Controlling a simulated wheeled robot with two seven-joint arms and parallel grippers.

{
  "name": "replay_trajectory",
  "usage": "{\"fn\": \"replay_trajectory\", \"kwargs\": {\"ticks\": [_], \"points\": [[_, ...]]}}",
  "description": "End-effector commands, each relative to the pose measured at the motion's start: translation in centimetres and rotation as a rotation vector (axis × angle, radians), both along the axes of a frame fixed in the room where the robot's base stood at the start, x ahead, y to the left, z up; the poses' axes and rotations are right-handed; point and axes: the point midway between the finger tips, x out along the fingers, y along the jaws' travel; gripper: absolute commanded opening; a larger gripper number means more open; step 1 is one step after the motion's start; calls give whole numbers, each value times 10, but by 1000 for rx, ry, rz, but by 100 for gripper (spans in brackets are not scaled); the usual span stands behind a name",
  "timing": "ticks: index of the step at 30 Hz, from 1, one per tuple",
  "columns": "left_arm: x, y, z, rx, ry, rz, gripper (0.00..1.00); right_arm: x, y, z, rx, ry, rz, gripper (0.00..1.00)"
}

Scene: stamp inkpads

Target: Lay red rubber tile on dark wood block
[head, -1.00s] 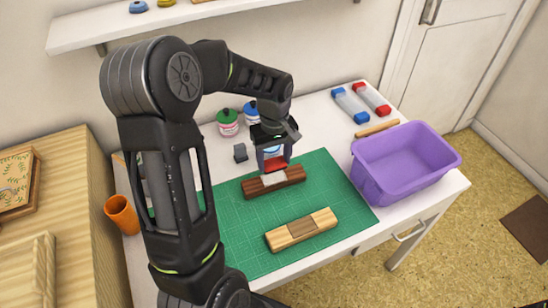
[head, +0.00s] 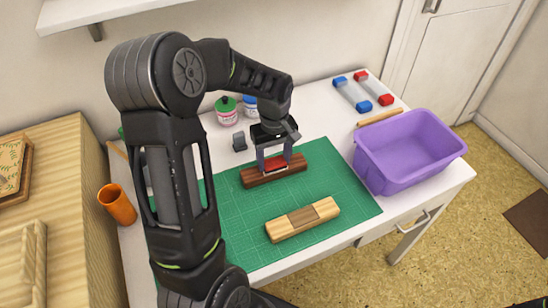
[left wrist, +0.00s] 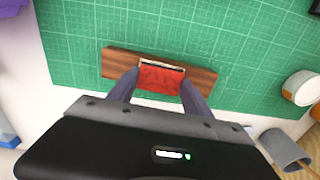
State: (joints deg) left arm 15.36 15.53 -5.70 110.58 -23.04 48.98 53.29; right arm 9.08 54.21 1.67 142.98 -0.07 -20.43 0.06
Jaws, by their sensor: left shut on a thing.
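The dark wood block (head: 295,167) lies on the green cutting mat, and also shows in the left wrist view (left wrist: 203,80). The red rubber tile (left wrist: 160,78) is between the fingers of my left gripper (left wrist: 156,90), over the middle of the dark block. In the head view my left gripper (head: 274,163) points down at the block's middle, shut on the tile. The tile covers most of the block's pale middle patch; a thin light strip shows along one edge. I cannot tell whether the tile touches the block. My right gripper is not in view.
A light wood block with a brown middle (head: 303,219) lies nearer on the green mat (head: 235,235). A purple bin (head: 409,151) stands at right. An orange cup (head: 117,204) stands left.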

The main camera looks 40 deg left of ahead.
Motion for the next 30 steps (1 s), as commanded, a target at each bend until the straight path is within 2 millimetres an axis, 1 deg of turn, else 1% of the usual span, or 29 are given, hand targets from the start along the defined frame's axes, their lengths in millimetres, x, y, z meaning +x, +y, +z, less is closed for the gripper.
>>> {"fn": "replay_trajectory", "kwargs": {"ticks": [1, 2, 9, 17, 20, 23, 30], "points": [[0, 0, 0, 0, 0, 0, 60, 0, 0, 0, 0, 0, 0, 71], [0, 0, 0, 0, 0, 0, 62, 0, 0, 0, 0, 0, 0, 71], [0, 0, 0, 0, 0, 0, 82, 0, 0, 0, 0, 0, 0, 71], [0, 0, 0, 0, 0, 0, 83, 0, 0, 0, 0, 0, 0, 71], [0, 0, 4, 1, -1, 0, 83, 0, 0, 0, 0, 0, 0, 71], [1, 0, 14, 1, -3, 1, 83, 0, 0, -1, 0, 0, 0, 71], [1, 0, 53, 1, -4, 0, 83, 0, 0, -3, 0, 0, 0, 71]]}}
